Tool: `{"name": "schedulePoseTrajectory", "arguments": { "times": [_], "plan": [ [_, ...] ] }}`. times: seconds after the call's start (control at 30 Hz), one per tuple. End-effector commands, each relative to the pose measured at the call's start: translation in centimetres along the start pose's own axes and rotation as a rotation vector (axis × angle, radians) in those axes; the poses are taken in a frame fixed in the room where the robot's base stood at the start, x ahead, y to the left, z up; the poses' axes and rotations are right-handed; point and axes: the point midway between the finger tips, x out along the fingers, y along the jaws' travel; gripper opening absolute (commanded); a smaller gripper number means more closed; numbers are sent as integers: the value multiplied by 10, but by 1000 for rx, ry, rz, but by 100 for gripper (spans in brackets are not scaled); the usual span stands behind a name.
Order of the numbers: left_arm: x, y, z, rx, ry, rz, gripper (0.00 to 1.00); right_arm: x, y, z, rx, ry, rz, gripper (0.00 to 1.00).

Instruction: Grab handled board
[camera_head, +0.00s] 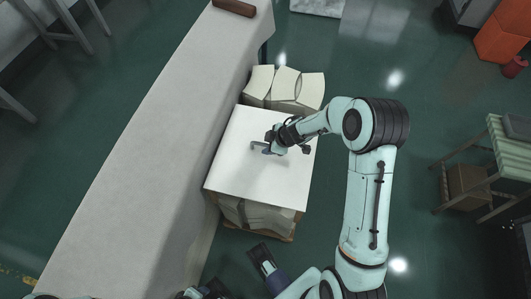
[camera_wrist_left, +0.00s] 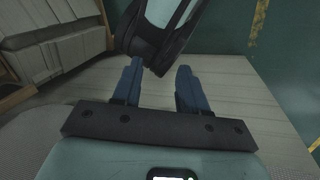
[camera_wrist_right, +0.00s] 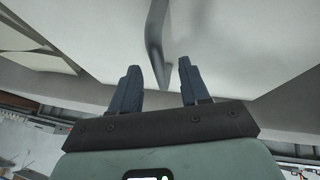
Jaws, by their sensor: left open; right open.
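My right gripper (camera_head: 270,148) is over the board at the handle. In the right wrist view the handle (camera_wrist_right: 156,45) runs down between the two open fingers of the right gripper (camera_wrist_right: 160,88), and I cannot tell whether they touch it. My left gripper (camera_wrist_left: 158,88) is open and empty, low at the bottom of the head view; in its wrist view one of my arm parts shows just ahead.
A long grey table (camera_head: 150,150) runs along the left. A green-topped stand (camera_head: 510,150) is at the far right. The floor to the right is mostly clear.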

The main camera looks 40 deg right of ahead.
Motion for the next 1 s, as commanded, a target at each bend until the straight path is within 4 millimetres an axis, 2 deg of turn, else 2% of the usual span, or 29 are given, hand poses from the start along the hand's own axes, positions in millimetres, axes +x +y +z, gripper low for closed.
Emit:
{"name": "schedulePoseTrajectory", "arguments": {
  "times": [0.03, 0.13, 0.43, 0.57, 0.6, 1.0],
  "plan": [
    [7, -2, -6, -2, 17, -1, 43, 11, -1, 2, 1, -1, -1, 46],
    [11, -4, -14, -4, 38, -2, 43, 21, -1, 1, 0, 0, -2, 46],
    [10, -4, -17, -4, 48, -2, 43, 23, 0, 0, 0, 0, 0, 46],
    [10, -4, -17, -4, 47, -2, 43, 23, 0, 0, 0, 0, 0, 3],
    [10, -4, -17, -4, 47, -2, 43, 23, 0, 0, 0, 0, 0, 0],
    [8, -3, -14, -4, 41, -2, 43, 20, 1, -2, -1, 2, 1, 0]
  ]
}}
